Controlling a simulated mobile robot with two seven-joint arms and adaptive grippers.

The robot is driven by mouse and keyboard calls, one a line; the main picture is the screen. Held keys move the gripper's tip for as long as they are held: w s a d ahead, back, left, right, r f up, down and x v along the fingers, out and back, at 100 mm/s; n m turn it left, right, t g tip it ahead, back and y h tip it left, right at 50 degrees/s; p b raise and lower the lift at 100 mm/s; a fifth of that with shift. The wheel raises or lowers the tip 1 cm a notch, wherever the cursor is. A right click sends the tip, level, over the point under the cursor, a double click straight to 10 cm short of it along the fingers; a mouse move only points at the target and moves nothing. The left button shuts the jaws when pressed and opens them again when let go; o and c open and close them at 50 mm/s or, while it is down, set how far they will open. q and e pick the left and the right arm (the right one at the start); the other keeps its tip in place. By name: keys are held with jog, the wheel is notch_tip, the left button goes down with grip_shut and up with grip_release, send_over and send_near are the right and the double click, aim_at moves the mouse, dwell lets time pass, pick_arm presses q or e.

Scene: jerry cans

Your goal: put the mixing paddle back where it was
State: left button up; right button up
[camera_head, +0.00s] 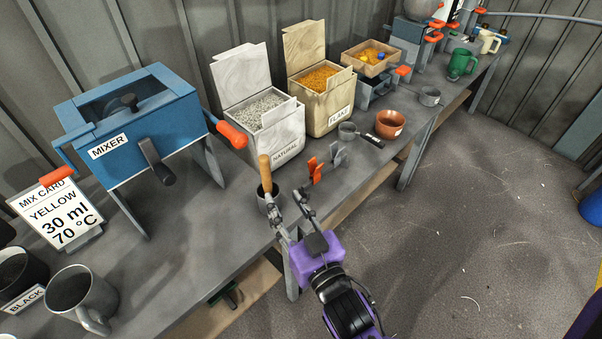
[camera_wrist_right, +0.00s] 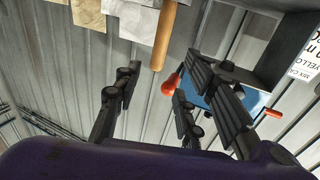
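The mixing paddle shows as a wooden handle (camera_head: 265,172) standing upright in a small dark cup (camera_head: 267,203) near the front edge of the bench. Its lower part is hidden inside the cup. My right gripper (camera_head: 290,207) is just to the right of the cup, with its fingers spread and nothing between them. In the right wrist view, the gripper (camera_wrist_right: 160,82) is open, and the wooden handle (camera_wrist_right: 166,35) shows beyond the fingertips, in the gap between them. My left gripper is not in view.
The blue mixer (camera_head: 150,130) with an orange-handled lever stands left. The NATURAL bin (camera_head: 283,137) and FLAKE bin (camera_head: 330,108) stand behind. Orange and grey clips (camera_head: 316,170), a scoop (camera_head: 348,132) and a copper bowl (camera_head: 390,124) lie right. A grey mug (camera_head: 82,300) stands front left.

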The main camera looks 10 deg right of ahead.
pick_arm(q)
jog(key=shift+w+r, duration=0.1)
pick_arm(e)
jog(key=s+d+f+m+g+h, duration=0.1)
jog(key=s+d+f+g+h, duration=0.1)
jog(key=s+d+f, duration=0.5)
jog(key=s+d+f+m+g+h, duration=0.1)
jog(key=s+d+f+g+h, duration=0.2)
jog(key=f, duration=0.6)
jog(key=s+d+f+g, duration=0.1)
jog(key=s+d+f, duration=0.1)
jog(key=s, duration=0.4)
jog(key=s+d+f+g, duration=0.1)
jog(key=s+d+f, duration=0.2)
jog(key=s, duration=0.3)
jog(key=s+d+f+m+g, duration=0.1)
jog(key=s+d+f, duration=0.1)
jog(key=s+f, duration=0.2)
jog(key=shift+s+d+f+g+h, duration=0.15)
jog(key=shift+s+f+g+h, duration=0.2)
jog(key=shift+s, duration=0.65)
